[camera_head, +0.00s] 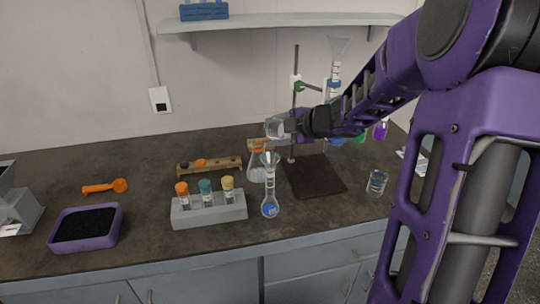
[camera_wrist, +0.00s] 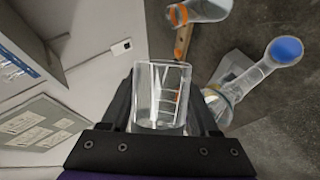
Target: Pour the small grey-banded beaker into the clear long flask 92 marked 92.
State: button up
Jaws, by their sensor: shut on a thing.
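My gripper (camera_head: 289,124) is shut on a small clear beaker (camera_head: 274,128) and holds it in the air above the bench. In the wrist view the beaker (camera_wrist: 162,92) sits between the two dark fingers, with graduation marks on its wall. The head view shows it tipped over to the left; its contents are hard to make out. The clear long flask (camera_head: 270,207) stands upright on the bench below the beaker, with a blue label on its bulb and a funnel (camera_head: 269,160) at its top. The wrist view shows its blue-marked bulb (camera_wrist: 286,50); the number is unreadable.
A grey rack (camera_head: 208,214) with several capped vials stands left of the flask. An orange-marked conical flask (camera_head: 257,166) is close behind it. A stand with a dark base (camera_head: 314,176) and another glass beaker (camera_head: 376,183) are to the right. A purple tray (camera_head: 86,229) lies far left.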

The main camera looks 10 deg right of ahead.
jog(key=shift+a+r+m+g+y, duration=0.15)
jog(key=shift+r+m+g+y, duration=0.35)
jog(key=shift+r+m+y, duration=0.15)
jog(key=shift+f+m+g+y, duration=0.25)
jog(key=shift+f+m+g, duration=0.15)
jog(key=shift+m, duration=0.15)
jog(key=w+d+f+m+g+y, duration=0.2)
jog(key=d+f+m+y, duration=0.1)
jog(key=f, duration=0.3)
jog(key=shift+w+f+m+g+y, duration=0.35)
jog(key=shift+m+y, duration=0.15)
jog(key=shift+m, duration=0.2)
